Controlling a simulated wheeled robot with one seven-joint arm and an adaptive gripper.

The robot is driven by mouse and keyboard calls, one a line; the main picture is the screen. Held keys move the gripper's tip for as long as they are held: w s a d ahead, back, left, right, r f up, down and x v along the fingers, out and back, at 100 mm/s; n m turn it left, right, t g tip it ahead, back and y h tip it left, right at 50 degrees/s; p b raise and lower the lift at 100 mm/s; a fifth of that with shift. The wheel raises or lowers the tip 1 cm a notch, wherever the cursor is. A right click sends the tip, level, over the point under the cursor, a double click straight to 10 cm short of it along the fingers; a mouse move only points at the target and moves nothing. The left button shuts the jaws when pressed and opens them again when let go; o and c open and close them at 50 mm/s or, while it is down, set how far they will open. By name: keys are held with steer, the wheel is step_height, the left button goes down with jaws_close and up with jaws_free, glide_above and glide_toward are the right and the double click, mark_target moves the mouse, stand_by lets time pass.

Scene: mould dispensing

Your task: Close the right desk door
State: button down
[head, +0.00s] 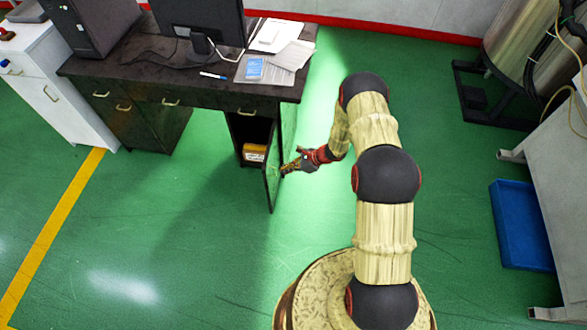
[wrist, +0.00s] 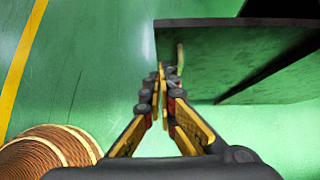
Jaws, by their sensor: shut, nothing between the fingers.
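The right desk door (head: 272,178) stands open in the head view, swung out from the dark desk's right cabinet toward the front. My gripper (head: 287,168) is at the door's outer right face, close to its free edge. In the wrist view the door is a dark panel (wrist: 215,55) at the upper right, with a pale handle (wrist: 180,58) near its left edge. My gripper's fingertips (wrist: 162,72) are together beside that panel and handle, with nothing held. I cannot tell whether they touch the door.
The desk top (head: 150,70) carries a monitor (head: 200,18), papers (head: 285,55) and a blue-screened device (head: 255,68). An orange-yellow box (head: 255,152) sits inside the open cabinet. A blue bin (head: 520,225) lies at the right. The green floor in front of the desk is clear.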

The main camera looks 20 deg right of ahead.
mark_target(266, 173)
steer(key=shift+w+a+f+b, duration=0.15)
steer(key=shift+w+a, duration=0.25)
steer(key=shift+a, duration=0.35)
steer(key=shift+w+a+f+b, duration=0.2)
steer(key=shift+w+a, duration=0.2)
steer(key=shift+a, duration=0.35)
steer(key=shift+w+a+f+b, duration=0.15)
steer(key=shift+w+a, duration=0.25)
steer(key=shift+a, duration=0.35)
